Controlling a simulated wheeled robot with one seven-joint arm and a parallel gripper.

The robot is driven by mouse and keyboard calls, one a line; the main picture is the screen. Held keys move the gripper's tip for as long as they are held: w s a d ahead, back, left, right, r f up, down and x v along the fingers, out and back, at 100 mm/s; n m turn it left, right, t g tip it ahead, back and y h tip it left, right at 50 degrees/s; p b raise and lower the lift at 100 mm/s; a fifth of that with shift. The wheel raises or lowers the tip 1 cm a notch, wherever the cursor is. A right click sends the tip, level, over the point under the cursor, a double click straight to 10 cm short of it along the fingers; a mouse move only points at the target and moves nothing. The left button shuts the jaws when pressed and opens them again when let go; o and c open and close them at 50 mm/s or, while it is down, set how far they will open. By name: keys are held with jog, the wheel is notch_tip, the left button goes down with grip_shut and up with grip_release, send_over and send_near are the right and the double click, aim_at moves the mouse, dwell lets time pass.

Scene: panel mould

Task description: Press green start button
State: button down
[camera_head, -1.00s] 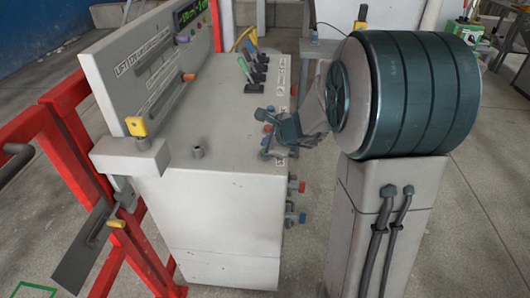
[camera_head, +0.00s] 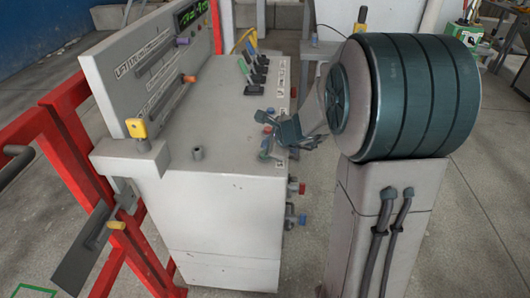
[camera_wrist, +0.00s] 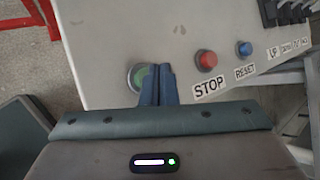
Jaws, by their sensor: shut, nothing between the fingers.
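The green start button (camera_wrist: 138,75) shows in the wrist view as a round green button in a pale ring, partly covered by my fingers. My gripper (camera_wrist: 158,72) is shut and empty, with its blue-grey fingertips overlapping the button's right side. I cannot tell whether they touch it. In the head view my gripper (camera_head: 268,146) is at the right front edge of the grey control panel (camera_head: 222,140). The green button cannot be made out there.
Right of the green button are the red STOP button (camera_wrist: 206,60) and the blue RESET button (camera_wrist: 244,49). Black levers (camera_wrist: 285,12) stand beyond them. A red rail (camera_head: 95,190) stands left of the panel. A yellow-topped fitting (camera_head: 137,128) rises from the panel's left side.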

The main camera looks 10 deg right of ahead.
jog(key=shift+f, duration=0.1)
dwell(0.7)
jog(key=shift+f+b, duration=0.35)
jog(key=shift+b, duration=0.2)
jog(key=shift+f+b, duration=0.5)
jog(key=shift+b, duration=0.05)
dwell(0.5)
dwell(0.4)
jog(key=shift+r+p, duration=0.75)
jog(key=shift+r, duration=0.15)
jog(key=shift+r, duration=0.1)
jog(key=shift+r+p, duration=2.15)
jog(key=shift+r, duration=0.25)
